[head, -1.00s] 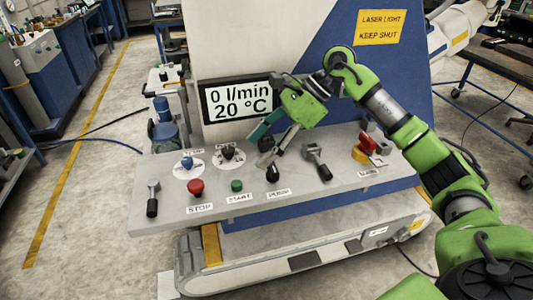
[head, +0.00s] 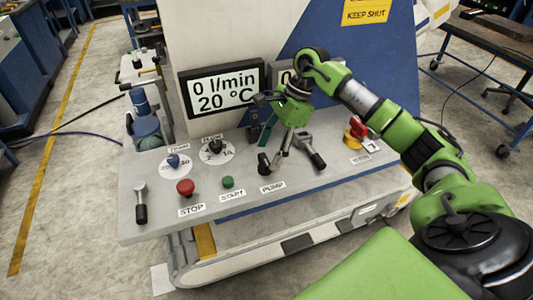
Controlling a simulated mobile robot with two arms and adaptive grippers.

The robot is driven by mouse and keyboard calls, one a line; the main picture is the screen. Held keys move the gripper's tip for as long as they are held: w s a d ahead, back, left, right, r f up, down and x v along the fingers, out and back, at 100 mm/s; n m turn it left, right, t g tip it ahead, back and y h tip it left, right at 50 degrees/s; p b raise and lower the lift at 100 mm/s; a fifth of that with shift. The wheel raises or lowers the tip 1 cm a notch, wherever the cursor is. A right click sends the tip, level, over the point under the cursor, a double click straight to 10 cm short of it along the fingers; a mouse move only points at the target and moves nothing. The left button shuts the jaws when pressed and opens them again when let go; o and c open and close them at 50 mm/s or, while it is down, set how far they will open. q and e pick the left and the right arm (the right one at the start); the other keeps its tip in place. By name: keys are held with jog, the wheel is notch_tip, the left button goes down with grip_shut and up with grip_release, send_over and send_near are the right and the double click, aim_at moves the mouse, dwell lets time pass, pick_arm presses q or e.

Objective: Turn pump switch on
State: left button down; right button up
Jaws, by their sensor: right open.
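The pump switch (head: 263,164) is a small black lever on the grey control panel, just behind the PUMP label (head: 272,187). My right gripper (head: 268,147) reaches in from the right and hangs over the panel with its fingers pointing down. It is open and empty. One finger is close to the switch; I cannot tell whether they touch. The display (head: 222,89) behind the panel reads 0 l/min and 20 °C. My left gripper is not in view.
A red STOP button (head: 185,187) and a green START button (head: 227,182) sit left of the switch. A grey lever with a black handle (head: 317,161) is close on the right. Two dials stand behind the buttons. A red-yellow switch (head: 357,128) is further right.

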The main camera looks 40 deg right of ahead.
aim_at(265, 163)
jog(key=shift+x, duration=1)
jog(key=shift+a+f, duration=0.15)
jog(key=shift+f, duration=0.1)
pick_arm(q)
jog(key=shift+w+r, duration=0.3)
pick_arm(e)
jog(key=c, duration=1.1)
